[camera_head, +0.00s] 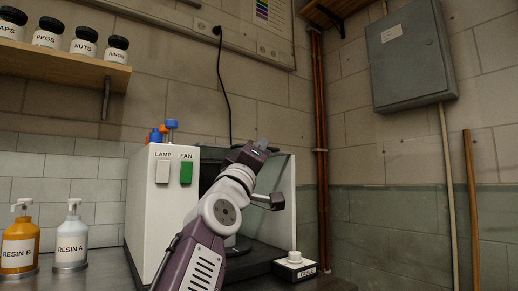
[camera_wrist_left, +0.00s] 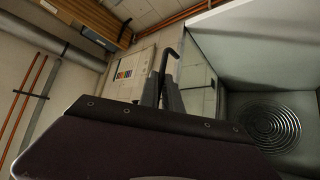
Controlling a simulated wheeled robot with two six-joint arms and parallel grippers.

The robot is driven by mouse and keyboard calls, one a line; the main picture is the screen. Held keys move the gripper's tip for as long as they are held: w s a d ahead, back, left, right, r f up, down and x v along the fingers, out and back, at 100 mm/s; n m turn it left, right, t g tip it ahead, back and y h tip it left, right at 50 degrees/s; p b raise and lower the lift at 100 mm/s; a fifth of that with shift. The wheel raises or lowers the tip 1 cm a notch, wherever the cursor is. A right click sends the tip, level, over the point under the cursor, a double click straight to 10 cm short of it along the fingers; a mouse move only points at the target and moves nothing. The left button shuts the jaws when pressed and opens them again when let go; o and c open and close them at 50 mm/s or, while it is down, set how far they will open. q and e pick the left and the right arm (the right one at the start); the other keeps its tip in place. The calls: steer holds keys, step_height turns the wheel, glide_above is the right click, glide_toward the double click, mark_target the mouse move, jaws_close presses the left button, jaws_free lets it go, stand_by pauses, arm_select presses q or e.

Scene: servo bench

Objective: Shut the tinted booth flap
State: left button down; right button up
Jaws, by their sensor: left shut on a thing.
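The booth (camera_head: 150,200) is a white box with a dark interior, standing on the bench. A pale see-through tinted flap (camera_head: 283,182) shows at its right side, standing open at an angle; my left arm hides part of it. My left gripper (camera_head: 259,147) is up at the flap's upper part, in front of the booth opening. In the left wrist view the left gripper (camera_wrist_left: 170,98) is shut on a thin dark bent bar, which looks like the flap's handle (camera_wrist_left: 166,62). The exact grip is hard to see. My right gripper is not in view.
Lamp (camera_head: 163,171) and fan (camera_head: 186,172) switches are on the booth front. A small white-knobbed box (camera_head: 295,267) sits right of the booth. Resin bottles (camera_head: 71,240) stand at left. The left wrist view shows a round spiral vent (camera_wrist_left: 272,128) inside the booth.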

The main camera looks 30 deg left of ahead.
arm_select(q)
steer(key=c, duration=1.8)
jaws_free()
steer(key=shift+w+f, duration=0.2)
steer(key=shift+w, duration=0.2)
steer(key=shift+f, duration=0.15)
steer(key=b+v, duration=0.6)
steer(key=v, duration=0.3)
